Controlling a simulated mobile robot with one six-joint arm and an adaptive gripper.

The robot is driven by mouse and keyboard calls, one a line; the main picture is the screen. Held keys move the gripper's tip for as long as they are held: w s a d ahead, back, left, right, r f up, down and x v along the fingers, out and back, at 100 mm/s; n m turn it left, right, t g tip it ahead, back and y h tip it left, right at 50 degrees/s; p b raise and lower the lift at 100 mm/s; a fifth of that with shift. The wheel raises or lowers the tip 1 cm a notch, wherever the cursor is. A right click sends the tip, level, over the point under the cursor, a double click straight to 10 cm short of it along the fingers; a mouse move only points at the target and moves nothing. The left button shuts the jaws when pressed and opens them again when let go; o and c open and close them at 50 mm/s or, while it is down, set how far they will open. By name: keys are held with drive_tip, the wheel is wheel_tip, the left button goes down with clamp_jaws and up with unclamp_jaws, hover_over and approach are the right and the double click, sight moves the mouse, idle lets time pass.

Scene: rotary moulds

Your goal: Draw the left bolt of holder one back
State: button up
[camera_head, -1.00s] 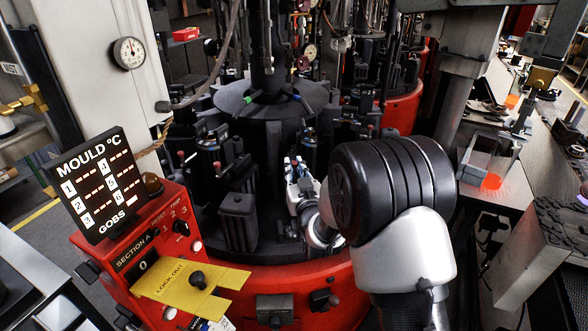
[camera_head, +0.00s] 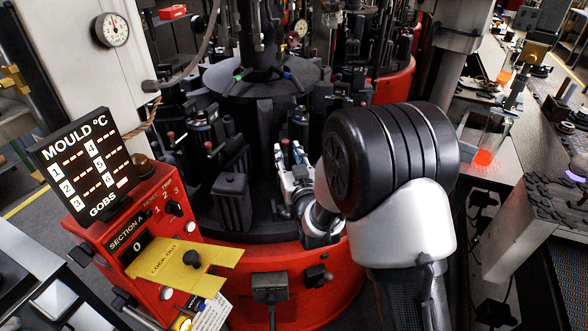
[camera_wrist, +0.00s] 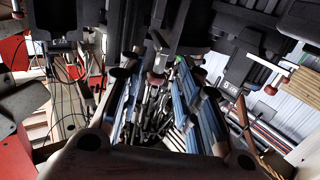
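My gripper (camera_head: 292,160) reaches in among the black mould holders of the round machine, beside upright bolts with dark red knobs. Its tips are small and partly hidden in the head view. In the wrist view my gripper (camera_wrist: 166,84) shows two blue-edged fingers standing apart. A red-knobbed bolt (camera_wrist: 155,79) shows between the fingertips; I cannot tell whether they touch it. Other red-knobbed bolts stand to the left in the head view, one at the left holder (camera_head: 171,136) and one beside it (camera_head: 208,147). Which holder is number one is not readable.
A red control panel (camera_head: 112,238) with a yellow lock-out tag (camera_head: 170,262) stands at the front left. The machine's red rim (camera_head: 255,262) curves below my arm. A dark box (camera_head: 232,203) stands left of my gripper. Dark holder blocks crowd the top of the wrist view.

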drive_tip(key=v, duration=0.8)
drive_tip(key=shift+s, duration=0.3)
drive_tip(key=shift+d, duration=0.15)
drive_tip(key=s+d+r+m+g+h, duration=0.2)
drive_tip(key=s+d+r+g+h, duration=0.3)
drive_tip(key=s+d, duration=0.4)
drive_tip(key=s+d+g, duration=0.3)
drive_tip(key=s, duration=0.8)
drive_tip(key=s+d+m+g, duration=0.1)
drive_tip(key=s+d+g, duration=0.3)
drive_tip(key=s, duration=0.8)
drive_tip(key=shift+s+r+g, duration=0.3)
drive_tip(key=shift+r, duration=0.2)
